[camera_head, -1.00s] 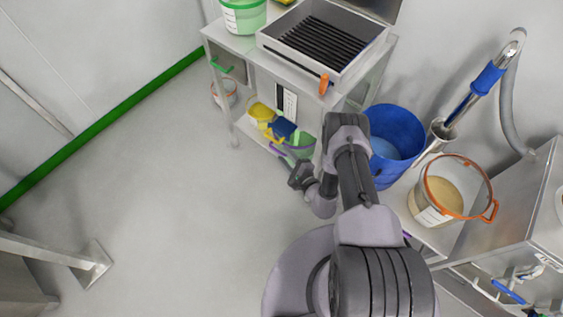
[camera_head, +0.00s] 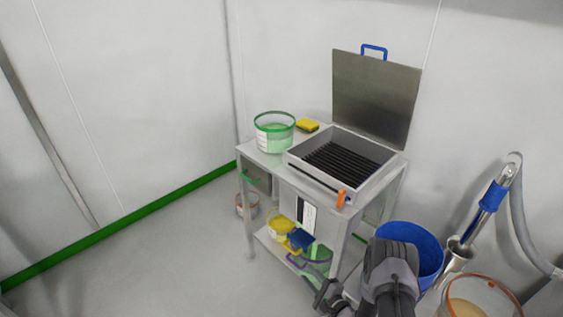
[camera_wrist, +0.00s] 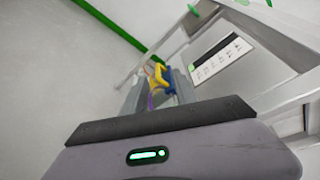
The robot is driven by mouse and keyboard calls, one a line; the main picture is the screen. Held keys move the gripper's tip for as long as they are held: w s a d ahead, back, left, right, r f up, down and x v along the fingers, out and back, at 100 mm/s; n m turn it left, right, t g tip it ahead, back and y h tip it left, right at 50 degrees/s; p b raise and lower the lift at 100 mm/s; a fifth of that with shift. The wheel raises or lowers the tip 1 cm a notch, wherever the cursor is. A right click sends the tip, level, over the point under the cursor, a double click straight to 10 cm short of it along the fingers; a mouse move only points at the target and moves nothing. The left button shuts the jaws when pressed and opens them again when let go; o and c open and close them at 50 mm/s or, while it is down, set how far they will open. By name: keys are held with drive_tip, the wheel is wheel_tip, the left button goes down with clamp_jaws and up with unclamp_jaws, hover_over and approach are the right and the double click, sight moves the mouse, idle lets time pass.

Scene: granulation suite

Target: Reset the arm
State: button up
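My gripper (camera_head: 329,298) is at the lower middle of the head view, in front of the cart's lower shelf, with my arm folded down at the bottom edge. In the wrist view two grey fingers (camera_wrist: 160,92) stand apart beyond the dark edge of my wrist. Yellow and blue items show between them, farther off, and nothing appears held. The fingertips are small and partly hidden by the wrist housing.
A steel cart (camera_head: 262,160) carries a green-rimmed bucket (camera_head: 275,133), a yellow sponge (camera_head: 307,125) and an open-lidded box with dark bars (camera_head: 345,162). Its lower shelf holds a yellow container (camera_head: 281,227). A blue bin (camera_head: 424,249) stands right, close to my arm. Floor at left is clear.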

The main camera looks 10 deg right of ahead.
drive_tip(key=w+a+r+n+g+y, duration=0.2)
drive_tip(key=a+r+y, duration=0.1)
drive_tip(key=r, duration=0.5)
drive_tip(key=w+a+r+n+g+y, duration=0.15)
drive_tip(key=a+r, duration=0.25)
drive_tip(key=r, duration=0.4)
drive_tip(key=s+a+r+n+g+y, duration=0.1)
drive_tip(key=s+a+r+n+g, duration=0.25)
drive_tip(key=r, duration=0.35)
drive_tip(key=s+a+r+n+g, duration=0.2)
drive_tip(key=s+r, duration=0.3)
drive_tip(key=r, duration=0.1)
drive_tip(key=s+a+r+n+g+y, duration=0.1)
drive_tip(key=s+a+r+n+g, duration=0.25)
drive_tip(key=r, duration=0.35)
drive_tip(key=s+d+r+n+h, duration=0.2)
drive_tip(key=s+r+h, duration=0.35)
drive_tip(key=s, duration=0.55)
drive_tip(key=s+d+r+t+h, duration=0.4)
drive_tip(key=s+d, duration=0.4)
drive_tip(key=s, duration=0.2)
drive_tip(key=shift+d+r+n+h, duration=0.2)
drive_tip(key=shift+d+n+h, duration=0.15)
drive_tip(key=shift+h, duration=0.45)
idle(1.5)
